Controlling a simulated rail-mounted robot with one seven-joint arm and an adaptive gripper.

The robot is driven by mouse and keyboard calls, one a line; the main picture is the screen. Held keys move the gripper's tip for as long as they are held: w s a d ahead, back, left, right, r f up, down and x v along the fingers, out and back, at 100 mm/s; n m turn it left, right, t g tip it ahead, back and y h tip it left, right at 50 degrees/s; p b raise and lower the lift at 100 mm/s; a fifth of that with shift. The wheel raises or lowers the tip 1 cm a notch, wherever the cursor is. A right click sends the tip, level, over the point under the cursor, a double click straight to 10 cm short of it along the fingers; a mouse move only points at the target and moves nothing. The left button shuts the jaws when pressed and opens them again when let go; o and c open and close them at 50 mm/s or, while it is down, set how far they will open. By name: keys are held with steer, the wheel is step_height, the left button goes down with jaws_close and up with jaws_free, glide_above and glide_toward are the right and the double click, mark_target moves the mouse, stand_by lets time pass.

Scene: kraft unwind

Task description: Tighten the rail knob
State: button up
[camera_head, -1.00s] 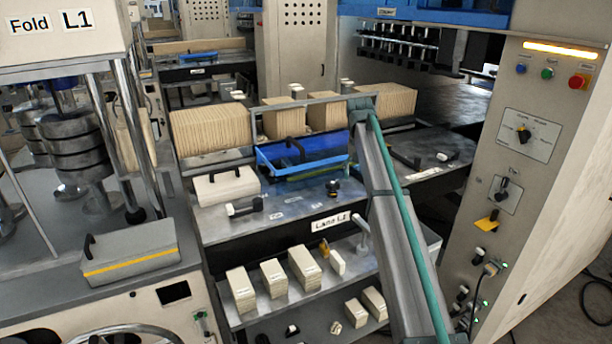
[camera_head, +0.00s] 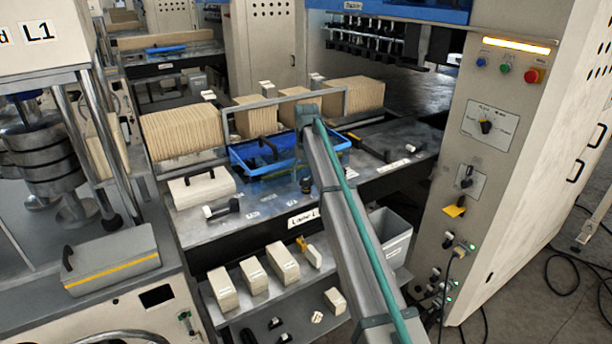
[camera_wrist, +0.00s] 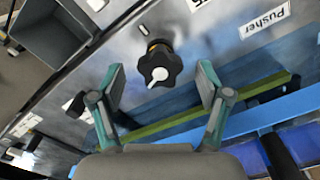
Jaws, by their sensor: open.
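The rail knob (camera_wrist: 160,64) is a black lobed knob with a white mark on top and a yellowish collar beneath. In the wrist view it stands on the grey metal bench (camera_wrist: 205,40), ahead of my gripper and roughly centred between the fingers. My gripper (camera_wrist: 162,84) is open and empty, with one finger on each side and visible gaps to the knob. I cannot tell how far above or below the knob the fingertips are. In the head view my arm hides most of the area around the gripper.
A green bar (camera_wrist: 180,122) and a blue tray (camera_head: 240,157) lie near the knob. A "Pusher" label (camera_wrist: 265,21) is on the bench. A grey bin (camera_head: 392,222) stands by the bench end. The control cabinet (camera_head: 490,140) stands right.

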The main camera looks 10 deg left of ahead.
steer(key=shift+f, duration=0.6)
steer(key=c, duration=1.2)
steer(key=shift+o, duration=0.2)
